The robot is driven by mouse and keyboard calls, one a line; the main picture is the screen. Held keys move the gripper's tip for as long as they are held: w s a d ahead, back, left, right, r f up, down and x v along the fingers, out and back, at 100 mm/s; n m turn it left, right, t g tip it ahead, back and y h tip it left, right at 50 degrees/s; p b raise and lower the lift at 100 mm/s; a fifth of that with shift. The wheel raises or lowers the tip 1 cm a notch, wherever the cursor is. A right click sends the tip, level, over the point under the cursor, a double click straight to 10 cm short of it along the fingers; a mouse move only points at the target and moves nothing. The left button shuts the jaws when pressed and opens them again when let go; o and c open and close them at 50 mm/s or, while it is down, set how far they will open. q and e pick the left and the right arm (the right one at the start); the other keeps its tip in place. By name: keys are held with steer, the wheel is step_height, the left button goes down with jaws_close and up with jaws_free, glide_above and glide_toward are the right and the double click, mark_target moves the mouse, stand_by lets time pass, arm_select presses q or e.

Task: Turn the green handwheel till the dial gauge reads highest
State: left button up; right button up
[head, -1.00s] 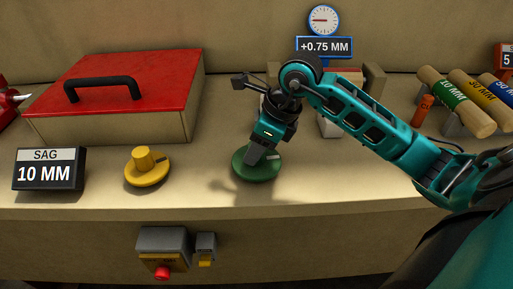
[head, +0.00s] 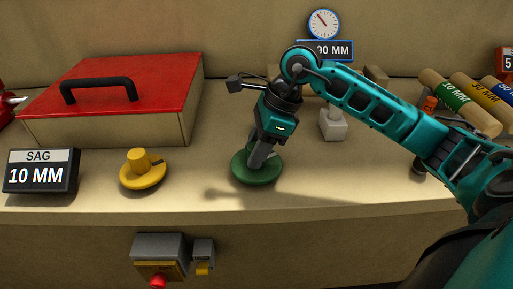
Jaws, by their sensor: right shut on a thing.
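The green handwheel (head: 243,174) lies flat on the bench, front centre. My right gripper (head: 255,162) comes down on it from above and is shut on its raised grip, which the fingers partly hide. The round white dial gauge (head: 323,24) with a blue rim stands at the back. Its needle points up and to the left. The blue-framed readout (head: 340,50) below it is partly covered by my right arm; only "00 MM" or similar at its end can be read. My left gripper is not in view.
A yellow knob (head: 143,172) and a "SAG 10 MM" display (head: 40,172) stand to the left. A red-lidded box (head: 120,85) is behind them. Labelled rollers (head: 460,100) lie at the right. A control box with a red button (head: 158,281) is on the bench front.

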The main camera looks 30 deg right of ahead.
steer(key=o, duration=0.9)
steer(key=shift+c, duration=0.2)
steer(key=shift+o, duration=1)
arm_select(q)
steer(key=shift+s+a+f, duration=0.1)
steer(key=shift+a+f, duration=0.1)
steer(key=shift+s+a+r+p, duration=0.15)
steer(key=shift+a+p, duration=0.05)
steer(key=shift+p, duration=0.2)
arm_select(e)
steer(key=v, duration=1.3)
